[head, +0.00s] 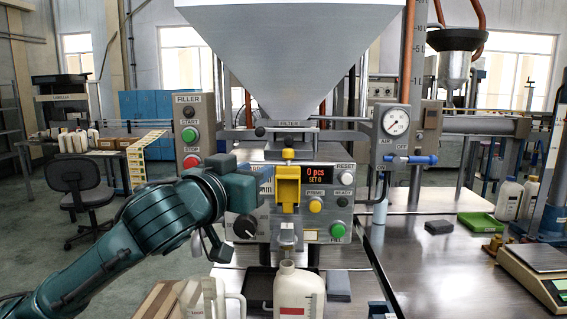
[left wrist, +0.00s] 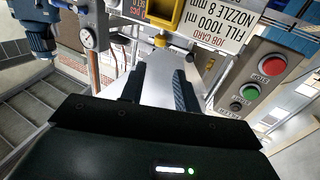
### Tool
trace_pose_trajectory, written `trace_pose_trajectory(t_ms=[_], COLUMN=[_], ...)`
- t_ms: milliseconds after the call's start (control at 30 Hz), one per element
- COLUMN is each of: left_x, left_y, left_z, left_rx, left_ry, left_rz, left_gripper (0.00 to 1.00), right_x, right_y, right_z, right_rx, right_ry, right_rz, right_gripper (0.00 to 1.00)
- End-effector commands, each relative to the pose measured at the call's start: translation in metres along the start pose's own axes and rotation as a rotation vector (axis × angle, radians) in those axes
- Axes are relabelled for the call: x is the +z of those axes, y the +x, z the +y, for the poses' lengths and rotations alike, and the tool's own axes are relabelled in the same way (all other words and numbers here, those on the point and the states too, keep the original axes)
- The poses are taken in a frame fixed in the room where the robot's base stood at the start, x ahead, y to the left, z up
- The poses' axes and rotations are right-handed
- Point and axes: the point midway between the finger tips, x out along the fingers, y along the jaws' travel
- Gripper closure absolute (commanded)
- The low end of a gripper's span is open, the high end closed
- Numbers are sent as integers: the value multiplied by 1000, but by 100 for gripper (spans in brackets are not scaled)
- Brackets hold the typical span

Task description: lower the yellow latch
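The yellow latch (head: 288,188) is on the front of the filler panel, below the FILTER label and left of the red display. It is a yellow frame, and a small yellow piece hangs under it. It also shows at the top of the left wrist view (left wrist: 168,17), cut by the edge. My left gripper (left wrist: 158,70) has its two dark fingers apart with nothing between them. They point towards the panel, short of the latch. In the head view my left wrist is just left of the latch, and its fingers are not clearly visible. My right gripper is not in view.
A job card (left wrist: 222,25) is beside the latch. The panel has a black dial (head: 246,226), a yellow button (head: 315,205) and a green button (head: 338,230). A white bottle (head: 298,291) stands below the nozzle. A white jug (head: 207,298) stands to its left.

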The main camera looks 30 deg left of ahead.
Motion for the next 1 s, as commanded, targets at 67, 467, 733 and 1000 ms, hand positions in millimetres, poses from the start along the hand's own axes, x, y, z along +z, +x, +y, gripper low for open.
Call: trace_pose_trajectory(t_ms=[67,467,733,1000], left_x=[-4,-4,-3,-2], left_y=[3,25,70,116], left_z=[0,0,-1,-1], left_rx=[1,0,-3,-2], left_ry=[-3,-1,-3,-1], left_rz=[-3,-8,-2,-2], left_gripper=[68,68,68,68], right_x=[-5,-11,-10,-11], right_y=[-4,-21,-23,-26], right_z=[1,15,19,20], right_rx=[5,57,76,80], right_ry=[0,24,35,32], right_rz=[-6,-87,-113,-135], right_gripper=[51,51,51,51])
